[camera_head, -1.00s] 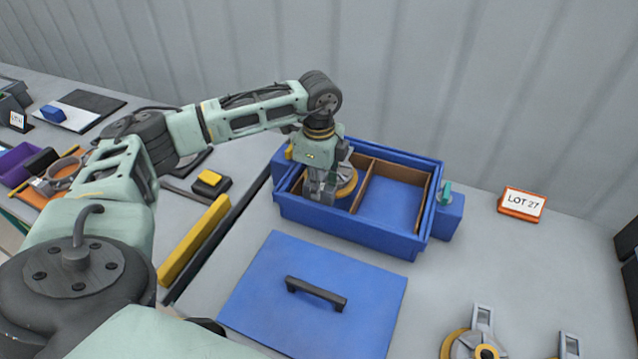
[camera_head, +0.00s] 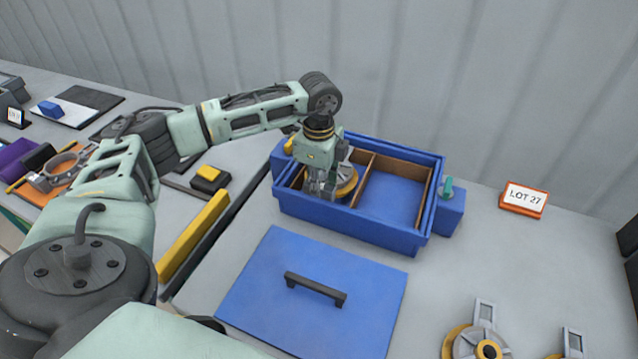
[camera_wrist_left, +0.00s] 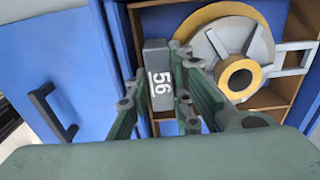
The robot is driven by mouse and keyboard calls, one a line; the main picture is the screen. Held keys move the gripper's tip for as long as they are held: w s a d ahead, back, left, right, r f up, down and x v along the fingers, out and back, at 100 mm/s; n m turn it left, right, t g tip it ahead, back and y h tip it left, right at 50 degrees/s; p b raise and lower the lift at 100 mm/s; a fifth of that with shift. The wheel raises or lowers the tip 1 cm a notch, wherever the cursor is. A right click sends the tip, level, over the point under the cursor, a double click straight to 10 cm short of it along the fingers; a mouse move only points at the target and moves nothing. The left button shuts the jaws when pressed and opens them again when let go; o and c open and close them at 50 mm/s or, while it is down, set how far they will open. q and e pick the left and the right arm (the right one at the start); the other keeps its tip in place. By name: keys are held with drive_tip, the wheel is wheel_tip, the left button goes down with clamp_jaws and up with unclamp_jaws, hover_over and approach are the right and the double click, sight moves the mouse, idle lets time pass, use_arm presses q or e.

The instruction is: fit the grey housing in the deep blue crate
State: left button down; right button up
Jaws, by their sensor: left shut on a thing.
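The deep blue crate (camera_head: 350,223) stands on the table by the wall, with brown dividers inside. My left gripper (camera_head: 322,187) reaches down into its left compartment. Whether the housing touches the crate floor is hidden. A grey disc with a yellow ring (camera_wrist_left: 236,75) lies in the crate beside the housing; it also shows in the head view (camera_head: 347,184). My right gripper is not in view.
The crate's right compartment (camera_head: 393,200) looks empty. A blue lid (camera_head: 250,300) with a dark handle lies in front of the crate. A LOT 27 sign (camera_head: 524,198) stands at right. Grey and yellow ringed parts (camera_head: 478,343) lie at the front right.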

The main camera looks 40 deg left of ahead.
use_arm(q)
drive_tip(key=shift+f, duration=0.25)
drive_tip(key=shift+r, duration=0.15)
drive_tip(key=shift+r+p, duration=0.3)
drive_tip(key=shift+r, duration=0.05)
drive_tip(key=shift+s+r+p, duration=0.1)
drive_tip(key=shift+r+p, duration=0.25)
drive_tip(key=shift+r, duration=0.25)
drive_tip(key=shift+r+p, duration=1.75)
drive_tip(key=shift+r, duration=0.75)
